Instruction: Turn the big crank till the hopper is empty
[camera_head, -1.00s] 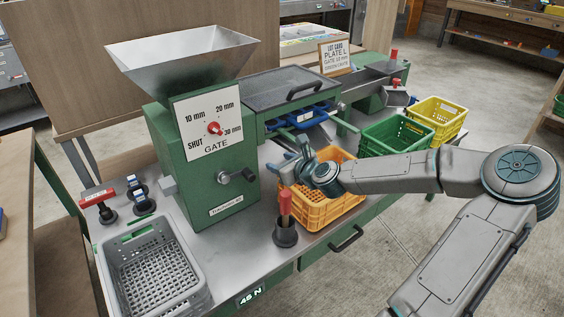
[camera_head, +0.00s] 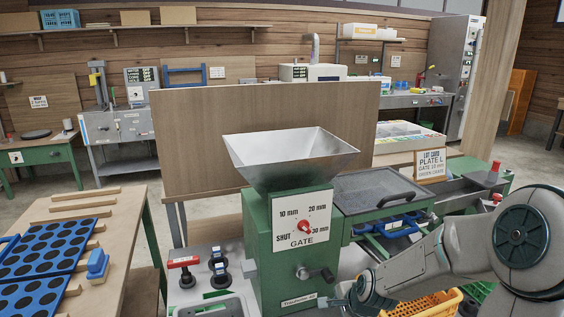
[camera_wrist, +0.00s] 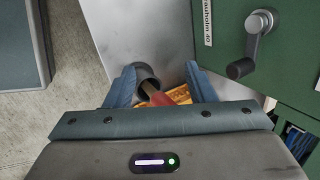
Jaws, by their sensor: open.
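The hopper (camera_head: 290,158) is a wide metal funnel on top of the green machine (camera_head: 268,275). Its visible inner wall is bare; its bottom is hidden. The crank (camera_head: 318,274) is on the machine's front, below the gate dial (camera_head: 302,226) with its red knob. In the wrist view the crank (camera_wrist: 251,45) has a metal arm and a dark grip. My gripper (camera_head: 352,298) is to the right of and below the crank, apart from it. In the wrist view my open gripper (camera_wrist: 160,80) has a red-handled tool (camera_wrist: 166,96) in a dark cup (camera_wrist: 146,76) between or below its fingers.
An orange crate (camera_head: 425,307) is at the lower right, partly behind my arm. Red and black knobbed pieces (camera_head: 184,270) stand left of the machine. A wooden board (camera_head: 190,130) rises behind it. A table with blue trays (camera_head: 50,245) is at the left.

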